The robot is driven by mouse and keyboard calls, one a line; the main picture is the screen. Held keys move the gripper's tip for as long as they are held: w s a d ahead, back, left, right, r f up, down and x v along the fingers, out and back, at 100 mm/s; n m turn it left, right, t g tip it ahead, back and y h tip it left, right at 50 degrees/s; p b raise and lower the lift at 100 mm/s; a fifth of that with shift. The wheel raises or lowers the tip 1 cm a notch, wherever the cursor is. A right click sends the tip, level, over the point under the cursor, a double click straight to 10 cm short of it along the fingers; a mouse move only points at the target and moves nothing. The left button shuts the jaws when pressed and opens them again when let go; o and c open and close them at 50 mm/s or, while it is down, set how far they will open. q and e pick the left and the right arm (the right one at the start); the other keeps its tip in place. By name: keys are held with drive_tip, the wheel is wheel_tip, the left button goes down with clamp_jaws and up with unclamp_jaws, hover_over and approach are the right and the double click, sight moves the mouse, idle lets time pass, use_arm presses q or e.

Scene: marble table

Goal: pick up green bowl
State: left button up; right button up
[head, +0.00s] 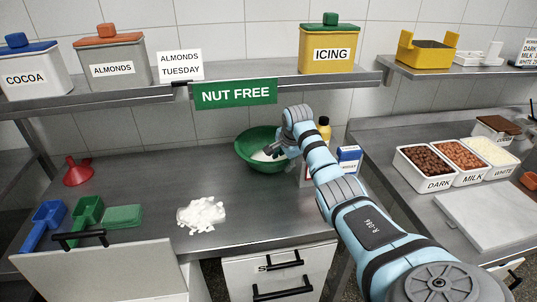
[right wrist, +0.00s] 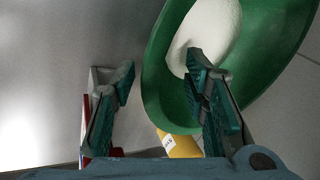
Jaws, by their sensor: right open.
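The green bowl (head: 246,154) stands upright on the steel counter at the back, below the nut free sign, with white contents inside. It fills the upper right of the right wrist view (right wrist: 268,68). My right gripper (head: 274,151) is over the bowl's right side. In the right wrist view my right gripper (right wrist: 160,70) is open, with one finger outside the bowl's edge and the other overlapping its inside. Whether either finger touches the bowl I cannot tell. My own arm hides part of the bowl's right rim. My left gripper is not in view.
A yellow bottle (head: 324,128) and a blue and white box (head: 349,156) stand close right of the bowl. A white pile (head: 201,214) lies in front. The shelf (head: 330,79) runs above and behind.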

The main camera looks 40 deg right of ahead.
sight(282, 168)
drive_tip(key=b+x, duration=0.2)
drive_tip(key=x, duration=0.2)
drive_tip(key=shift+d+f+b, duration=0.2)
drive_tip(key=shift+b, duration=0.15)
drive_tip(key=shift+w+d+f, duration=0.1)
drive_tip(key=shift+w+f, duration=0.15)
drive_tip(key=shift+r, duration=0.15)
clamp_jaws()
